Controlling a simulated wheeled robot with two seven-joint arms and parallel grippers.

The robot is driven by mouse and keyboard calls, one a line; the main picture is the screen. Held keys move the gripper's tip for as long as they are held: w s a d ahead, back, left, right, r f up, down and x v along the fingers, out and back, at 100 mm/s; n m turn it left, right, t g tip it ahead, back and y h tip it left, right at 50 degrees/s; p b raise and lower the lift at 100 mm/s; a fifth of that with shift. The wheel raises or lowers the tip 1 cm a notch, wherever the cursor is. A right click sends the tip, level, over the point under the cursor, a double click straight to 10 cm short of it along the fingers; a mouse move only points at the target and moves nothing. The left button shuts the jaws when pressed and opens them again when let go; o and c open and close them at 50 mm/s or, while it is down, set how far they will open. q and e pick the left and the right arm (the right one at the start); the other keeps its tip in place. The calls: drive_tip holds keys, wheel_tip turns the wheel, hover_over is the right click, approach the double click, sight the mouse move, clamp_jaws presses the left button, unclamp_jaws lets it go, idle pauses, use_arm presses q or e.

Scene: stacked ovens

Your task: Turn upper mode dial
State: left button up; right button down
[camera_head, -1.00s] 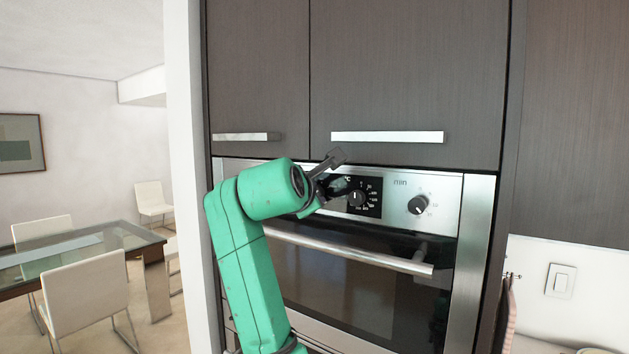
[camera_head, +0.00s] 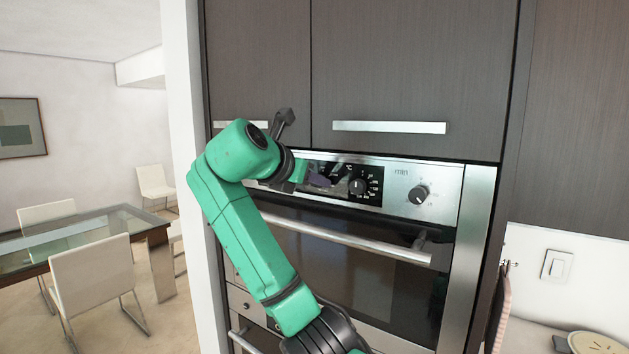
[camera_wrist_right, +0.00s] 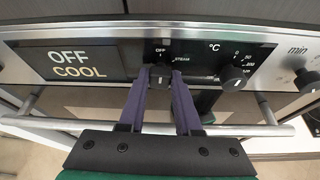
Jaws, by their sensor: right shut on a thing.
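The upper oven's mode dial (camera_wrist_right: 160,76) is a dark round knob under an "OFF" mark, with "STEAM" lettered to its right in the right wrist view. My right gripper (camera_wrist_right: 161,72) has its two purple fingers on either side of this dial, shut on it. In the head view my right gripper (camera_head: 318,180) meets the control panel left of the temperature dial (camera_head: 357,186); there the arm and fingers largely hide the mode dial. The display (camera_wrist_right: 75,62) reads "OFF" and "COOL". My left gripper is not in view.
The timer dial (camera_head: 418,195), marked "min", is farther right. The oven door handle (camera_head: 350,245) runs below the panel and cabinet handles (camera_head: 388,127) sit above. A glass table (camera_head: 85,235) with chairs stands at the left.

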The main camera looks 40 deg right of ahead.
drive_tip(key=shift+n+g, duration=0.3)
drive_tip(key=shift+n, duration=0.1)
drive_tip(key=c, duration=0.6)
unclamp_jaws()
drive_tip(key=b+v, duration=0.4)
drive_tip(key=v, duration=1)
drive_tip(key=shift+a, duration=0.2)
